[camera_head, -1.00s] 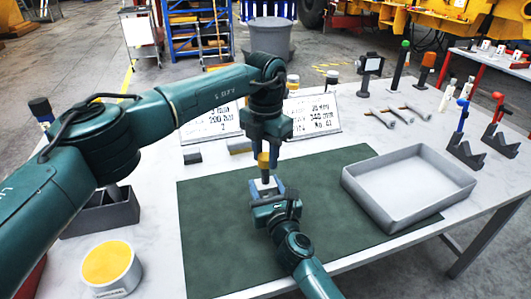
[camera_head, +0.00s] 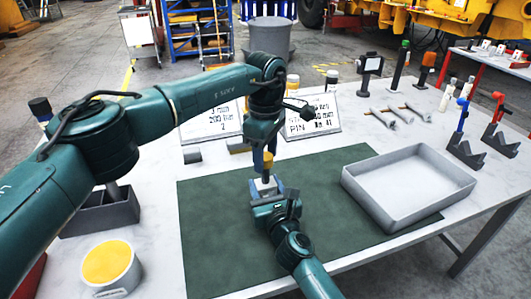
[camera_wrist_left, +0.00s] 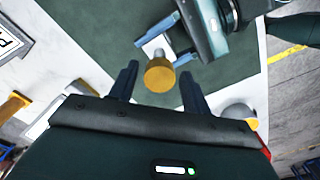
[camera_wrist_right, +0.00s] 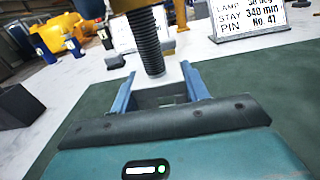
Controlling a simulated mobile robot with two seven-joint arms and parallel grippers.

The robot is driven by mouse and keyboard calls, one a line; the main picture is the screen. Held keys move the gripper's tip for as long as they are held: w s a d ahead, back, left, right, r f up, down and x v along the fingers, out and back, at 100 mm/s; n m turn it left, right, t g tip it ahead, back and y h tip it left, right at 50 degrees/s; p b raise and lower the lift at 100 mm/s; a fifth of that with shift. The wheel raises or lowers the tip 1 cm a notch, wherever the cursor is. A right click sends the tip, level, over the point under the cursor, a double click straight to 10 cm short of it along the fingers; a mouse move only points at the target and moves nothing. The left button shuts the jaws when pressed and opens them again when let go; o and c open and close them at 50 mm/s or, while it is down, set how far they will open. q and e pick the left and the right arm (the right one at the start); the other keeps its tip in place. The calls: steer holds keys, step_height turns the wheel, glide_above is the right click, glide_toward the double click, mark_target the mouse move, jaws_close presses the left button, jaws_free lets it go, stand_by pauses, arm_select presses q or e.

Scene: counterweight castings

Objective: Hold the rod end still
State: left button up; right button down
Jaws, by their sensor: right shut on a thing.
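A dark ridged rod with a yellow cap (camera_head: 267,160) stands upright over the green mat. Its lower end meets a pale grey block, seemingly the rod end (camera_head: 263,186), at my right gripper (camera_head: 265,188). The right wrist view shows the ridged rod (camera_wrist_right: 149,45) and the right fingers shut on the grey block (camera_wrist_right: 163,97). My left gripper (camera_head: 264,148) is above, pointing down. In the left wrist view, its fingers (camera_wrist_left: 160,85) are apart, with the yellow cap (camera_wrist_left: 159,77) between and beyond them, seemingly untouched. Whether the rod is seated in the block is unclear.
The green mat (camera_head: 215,235) is mostly bare. A grey tray (camera_head: 405,190) lies on its right side. Two printed signs (camera_head: 310,118) stand behind. A yellow-topped round container (camera_head: 110,265) and a dark bin (camera_head: 105,215) are at left.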

arm_select(q)
steer(key=shift+o, duration=0.8)
step_height(320, 180, up, 12)
arm_select(e)
steer(key=c, duration=0.6)
jaws_free()
steer(key=shift+c, duration=0.2)
steer(key=p+v, duration=0.1)
steer(key=v, duration=0.6)
steer(key=shift+s+d, duration=0.15)
steer(key=shift+s, duration=0.1)
arm_select(q)
steer(key=shift+r, duration=0.5)
